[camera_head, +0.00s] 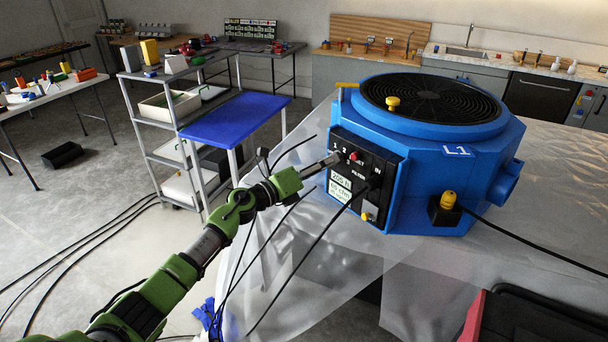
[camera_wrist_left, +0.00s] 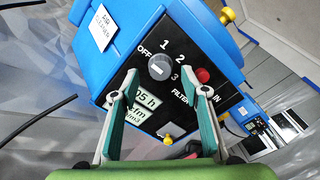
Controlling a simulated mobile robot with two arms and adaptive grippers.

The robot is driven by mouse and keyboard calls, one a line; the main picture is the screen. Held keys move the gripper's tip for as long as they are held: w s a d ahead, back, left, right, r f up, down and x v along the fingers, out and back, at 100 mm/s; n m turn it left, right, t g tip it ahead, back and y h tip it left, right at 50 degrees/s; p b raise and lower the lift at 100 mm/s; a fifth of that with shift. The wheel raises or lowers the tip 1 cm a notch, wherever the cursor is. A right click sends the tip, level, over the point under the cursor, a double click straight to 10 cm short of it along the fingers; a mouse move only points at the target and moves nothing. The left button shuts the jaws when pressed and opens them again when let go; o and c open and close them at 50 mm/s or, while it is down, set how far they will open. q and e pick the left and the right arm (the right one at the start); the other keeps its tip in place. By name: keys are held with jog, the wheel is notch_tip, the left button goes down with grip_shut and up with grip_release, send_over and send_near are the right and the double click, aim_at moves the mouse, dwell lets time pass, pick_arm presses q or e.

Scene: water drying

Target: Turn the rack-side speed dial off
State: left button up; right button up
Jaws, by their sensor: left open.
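A blue air machine (camera_head: 440,160) stands on the table with a black control panel (camera_head: 385,160) on its rack-facing side. In the left wrist view the panel carries a round grey speed dial (camera_wrist_left: 159,67), marked OFF, 1, 2 and 3. I cannot tell clearly which mark it points to. My left gripper (camera_head: 328,162) is at the panel's upper left and hides the dial in the head view. In the wrist view its open fingers (camera_wrist_left: 159,80) stand on either side of the dial; contact cannot be told. My right gripper is not in view.
A red button (camera_wrist_left: 203,75) sits right of the dial; the display (camera_wrist_left: 140,108) is below it. A black cable (camera_head: 345,212) runs from the panel. Plastic sheeting (camera_head: 300,275) covers the table. A grey rack (camera_head: 165,130) and a blue-topped stand (camera_head: 235,117) are at the left.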

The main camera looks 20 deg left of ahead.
pick_arm(q)
jog(key=v, duration=0.9)
jog(key=shift+s, duration=0.4)
jog(key=shift+a, duration=0.2)
